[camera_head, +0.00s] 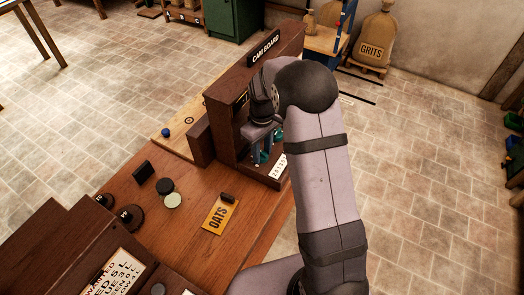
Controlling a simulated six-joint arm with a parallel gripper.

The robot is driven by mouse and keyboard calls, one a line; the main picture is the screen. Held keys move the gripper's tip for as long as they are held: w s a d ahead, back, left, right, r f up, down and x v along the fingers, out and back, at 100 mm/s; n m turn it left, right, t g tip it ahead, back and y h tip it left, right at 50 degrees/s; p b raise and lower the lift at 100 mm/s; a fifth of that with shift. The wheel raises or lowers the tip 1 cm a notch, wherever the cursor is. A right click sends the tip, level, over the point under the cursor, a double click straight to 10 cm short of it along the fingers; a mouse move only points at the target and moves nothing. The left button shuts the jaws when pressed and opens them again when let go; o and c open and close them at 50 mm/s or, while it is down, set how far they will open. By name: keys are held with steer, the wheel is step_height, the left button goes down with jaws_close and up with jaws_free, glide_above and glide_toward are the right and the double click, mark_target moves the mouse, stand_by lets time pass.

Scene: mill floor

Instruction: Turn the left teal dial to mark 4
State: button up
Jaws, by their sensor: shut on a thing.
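A dark brown wooden cabinet with a "CABI BOARD" sign (265,47) stands at the far end of the table. Teal parts (265,157) show low on its front, at my gripper's fingertips. My gripper (262,150) reaches down to the cabinet front, its fingers shut on a teal dial. My arm and fingers hide most of the dials, so I cannot make out a pointer or the mark it stands at. A white label strip with dark marks (278,166) sits below at the right.
On the brown table (185,235) are a yellow "OATS" card (220,214), round tins (172,200), a black block (143,171) and dark weights (129,216). A blue ball (166,132) lies on a pale board.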

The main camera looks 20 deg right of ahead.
mark_target(262, 152)
steer(key=shift+m, duration=2.3)
steer(key=o, duration=1)
steer(key=shift+o, duration=0.2)
steer(key=shift+r+b, duration=0.4)
steer(key=shift+r, duration=0.2)
steer(key=shift+r+b, duration=0.8)
steer(key=shift+r, duration=2.25)
